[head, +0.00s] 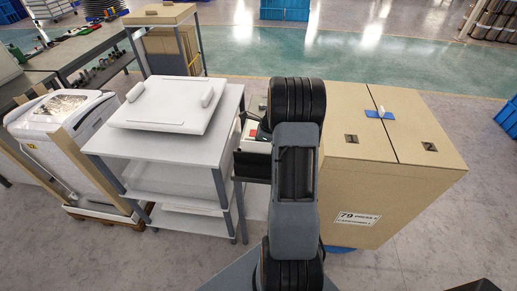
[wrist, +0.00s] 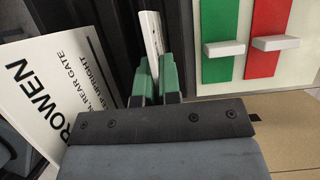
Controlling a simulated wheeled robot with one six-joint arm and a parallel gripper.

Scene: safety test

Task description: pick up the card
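A white card (wrist: 45,95) with black print, including "ROWEN", "REAR GATE" and "UPRIGHT", shows tilted at the left of the wrist view. My gripper (wrist: 156,72) has green fingertips and is to the right of this card, apart from it. A narrow white piece (wrist: 152,35) shows between and beyond the fingertips, in front of a dark surface. I cannot tell whether it is a card seen edge-on or whether the fingers touch it. In the head view my own arm hides the gripper.
Right of my fingers, a pale panel has a green strip (wrist: 216,50) and a red strip (wrist: 268,48) with white handles. In the head view, a grey shelf (head: 110,148) stands left and a large cardboard box (head: 390,190) right of my arm. Open floor lies behind.

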